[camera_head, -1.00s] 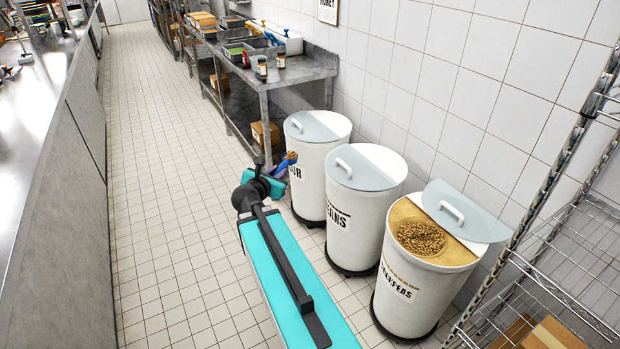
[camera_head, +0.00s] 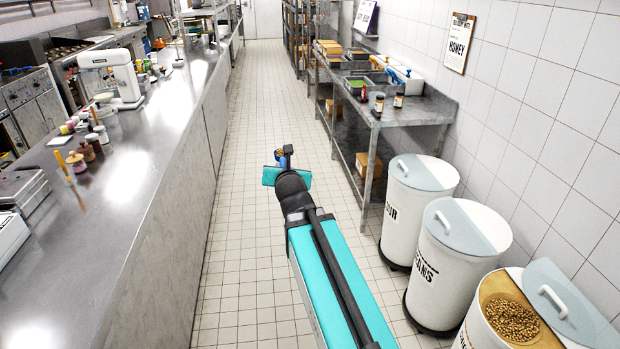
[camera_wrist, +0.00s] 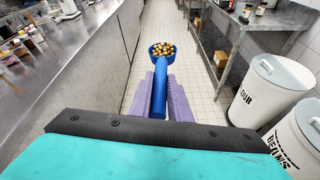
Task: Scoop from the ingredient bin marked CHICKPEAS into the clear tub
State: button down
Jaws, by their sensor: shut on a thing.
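My gripper (camera_wrist: 160,95) is shut on the handle of a blue scoop (camera_wrist: 160,72) in the wrist view. The scoop's bowl holds a heap of tan chickpeas (camera_wrist: 162,49) and is held out over the aisle floor. In the head view my arm hides most of the gripper and scoop; a bit of blue shows beyond the wrist. The CHICKPEAS bin (camera_head: 480,328) stands at the lower right, its lid half open, with chickpeas (camera_head: 512,320) inside. Its label is cut off at the frame edge. I cannot make out a clear tub.
Two more white bins, marked FLOUR (camera_head: 405,215) and BEANS (camera_head: 440,270) in part, stand closed along the right wall. A steel shelf table (camera_head: 420,112) with jars and pans is beyond them. A long steel counter (camera_head: 110,215) with a mixer (camera_head: 112,78) runs along the left. The tiled aisle ahead is clear.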

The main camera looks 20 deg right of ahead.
jog(key=w+a+r+n+y+p, duration=0.1)
jog(key=a+r+n+y, duration=0.1)
jog(key=a+r, duration=0.6)
jog(key=shift+a+n+y+p, duration=0.35)
jog(key=shift+a+y, duration=0.25)
jog(key=shift+a, duration=0.55)
